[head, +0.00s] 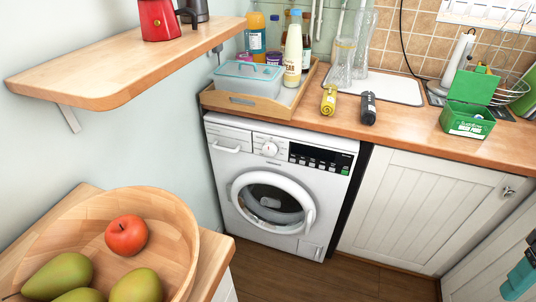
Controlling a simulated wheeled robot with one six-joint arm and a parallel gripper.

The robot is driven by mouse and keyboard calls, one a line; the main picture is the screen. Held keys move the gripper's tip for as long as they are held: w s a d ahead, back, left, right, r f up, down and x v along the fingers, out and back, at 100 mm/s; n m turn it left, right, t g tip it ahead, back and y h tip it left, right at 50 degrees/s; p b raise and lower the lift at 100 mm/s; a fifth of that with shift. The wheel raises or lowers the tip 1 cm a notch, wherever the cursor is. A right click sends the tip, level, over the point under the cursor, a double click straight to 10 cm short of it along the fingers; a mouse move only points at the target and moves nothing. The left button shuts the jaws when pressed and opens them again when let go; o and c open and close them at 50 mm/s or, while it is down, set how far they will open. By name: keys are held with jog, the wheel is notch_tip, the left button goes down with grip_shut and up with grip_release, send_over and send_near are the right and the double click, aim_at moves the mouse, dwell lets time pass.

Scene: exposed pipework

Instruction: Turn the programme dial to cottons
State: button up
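The white washing machine (277,185) stands under the wooden worktop, with its front facing me. Its programme dial (269,149) is a round white knob on the upper panel, between the detergent drawer (228,141) and the dark display panel (320,157). The markings around the dial are too small to read, so I cannot tell which programme it points to. The round door (272,203) below looks shut. My gripper is not in view, and nothing is seen touching the dial.
A wooden shelf (130,68) juts out at the upper left. A wooden bowl (180,228) of fruit stands on a surface at the lower left. A wooden tray (245,102) sits above the machine. Floor (290,275) shows in front; the space before the dial looks clear.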

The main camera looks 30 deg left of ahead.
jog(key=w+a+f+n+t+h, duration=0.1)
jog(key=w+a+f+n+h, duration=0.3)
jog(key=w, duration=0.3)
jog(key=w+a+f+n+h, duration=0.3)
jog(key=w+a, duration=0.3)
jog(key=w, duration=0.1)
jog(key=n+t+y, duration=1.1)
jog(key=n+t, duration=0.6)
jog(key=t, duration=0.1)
send_near(269, 152)
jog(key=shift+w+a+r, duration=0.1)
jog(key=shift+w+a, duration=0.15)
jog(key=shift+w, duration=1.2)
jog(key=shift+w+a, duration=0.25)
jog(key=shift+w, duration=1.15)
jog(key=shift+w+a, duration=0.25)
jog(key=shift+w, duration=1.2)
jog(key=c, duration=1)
